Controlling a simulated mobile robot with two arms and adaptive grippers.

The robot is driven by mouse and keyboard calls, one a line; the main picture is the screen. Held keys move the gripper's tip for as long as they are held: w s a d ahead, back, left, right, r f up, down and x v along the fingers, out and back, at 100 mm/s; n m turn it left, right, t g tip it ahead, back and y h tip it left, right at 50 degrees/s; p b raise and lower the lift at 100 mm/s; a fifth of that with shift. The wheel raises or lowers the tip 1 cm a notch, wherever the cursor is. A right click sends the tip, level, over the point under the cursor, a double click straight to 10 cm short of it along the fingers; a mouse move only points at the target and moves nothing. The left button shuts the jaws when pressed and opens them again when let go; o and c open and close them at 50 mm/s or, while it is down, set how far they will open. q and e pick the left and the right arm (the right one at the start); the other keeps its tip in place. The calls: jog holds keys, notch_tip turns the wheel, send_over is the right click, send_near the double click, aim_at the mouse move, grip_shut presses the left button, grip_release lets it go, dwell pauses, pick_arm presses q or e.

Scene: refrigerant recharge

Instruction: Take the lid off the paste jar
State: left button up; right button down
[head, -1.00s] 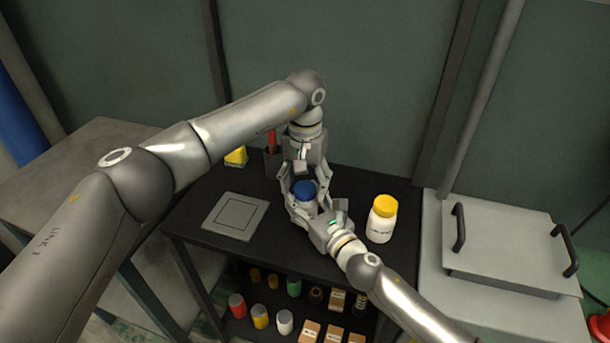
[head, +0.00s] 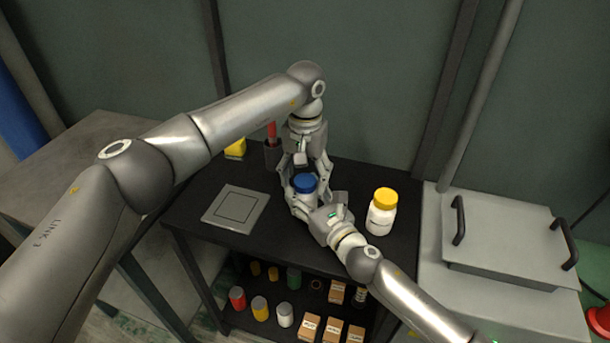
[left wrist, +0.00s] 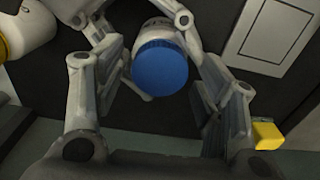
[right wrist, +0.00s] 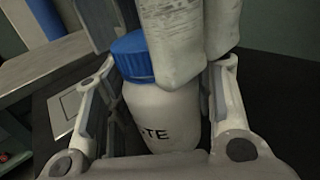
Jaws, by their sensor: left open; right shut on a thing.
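The paste jar (right wrist: 165,115) is a white bottle with part of a label, "TE", in the right wrist view. Its blue lid (head: 305,183) is on top, also seen in the left wrist view (left wrist: 160,66) and the right wrist view (right wrist: 132,58). The jar stands upright. My right gripper (head: 310,203) is shut on the jar's body from the front right. My left gripper (head: 304,176) reaches down from behind, open, with a finger on each side of the lid. Gaps show between the lid and these fingers in the left wrist view.
A white bottle with a yellow cap (head: 382,211) stands to the right on the black table. A grey square plate (head: 236,208) lies to the left. A red item in a dark cup (head: 272,150) and a yellow object (head: 236,149) are behind. A grey lidded box (head: 510,235) is far right.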

pick_arm(q)
jog(key=shift+r, duration=2.25)
pick_arm(e)
jog(key=c, duration=0.6)
grip_release()
jog(key=shift+o, duration=0.2)
